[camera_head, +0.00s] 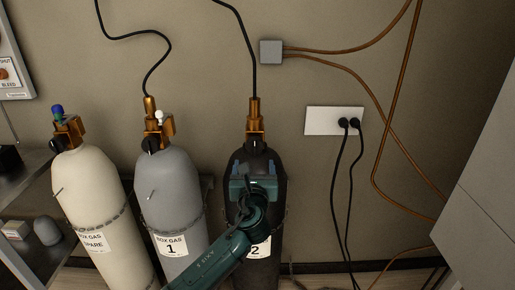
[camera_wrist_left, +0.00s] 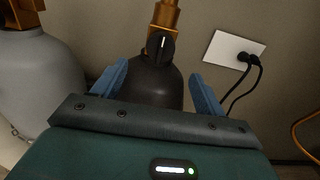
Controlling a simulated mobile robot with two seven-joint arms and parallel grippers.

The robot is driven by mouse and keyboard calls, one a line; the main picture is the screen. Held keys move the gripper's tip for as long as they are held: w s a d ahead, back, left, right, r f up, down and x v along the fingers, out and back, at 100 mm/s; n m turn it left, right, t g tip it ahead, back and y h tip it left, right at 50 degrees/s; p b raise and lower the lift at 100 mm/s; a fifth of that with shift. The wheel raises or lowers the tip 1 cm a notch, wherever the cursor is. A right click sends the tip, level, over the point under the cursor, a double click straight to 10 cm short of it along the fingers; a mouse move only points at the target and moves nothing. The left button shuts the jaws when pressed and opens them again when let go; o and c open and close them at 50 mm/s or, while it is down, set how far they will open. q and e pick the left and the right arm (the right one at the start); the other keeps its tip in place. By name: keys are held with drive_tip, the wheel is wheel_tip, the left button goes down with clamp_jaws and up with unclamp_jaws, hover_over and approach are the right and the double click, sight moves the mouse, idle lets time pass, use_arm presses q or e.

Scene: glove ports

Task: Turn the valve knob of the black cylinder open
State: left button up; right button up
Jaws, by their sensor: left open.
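The black cylinder (camera_head: 235,163) stands upright at the right of a row of gas cylinders, with a brass valve on top. Its black valve knob (camera_head: 254,142) faces me and bears a light pointer mark; in the left wrist view the knob (camera_wrist_left: 160,46) sits just above the cylinder's shoulder (camera_wrist_left: 155,85). My left gripper (camera_head: 254,170) is in front of the cylinder, below the knob. Its blue fingers (camera_wrist_left: 161,85) are open and apart, one on each side of the cylinder top, with nothing between them touching. My gripper hides part of the cylinder's body. My right gripper is not in view.
A grey cylinder (camera_head: 170,190) and a cream cylinder (camera_head: 92,190) stand to the left, each with its own brass valve. A black hose (camera_head: 251,60) rises from the black cylinder's valve. A white outlet plate (camera_head: 318,121) with black cords is right. A shelf stands far left, a grey cabinet (camera_head: 490,190) right.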

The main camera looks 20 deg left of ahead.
sight(255, 148)
use_arm(q)
drive_tip(key=b+x, duration=0.1)
drive_tip(key=x, duration=0.8)
drive_tip(key=shift+w+f, duration=0.1)
drive_tip(key=shift+w, duration=0.35)
drive_tip(key=shift+c, duration=0.2)
drive_tip(key=c, duration=0.9)
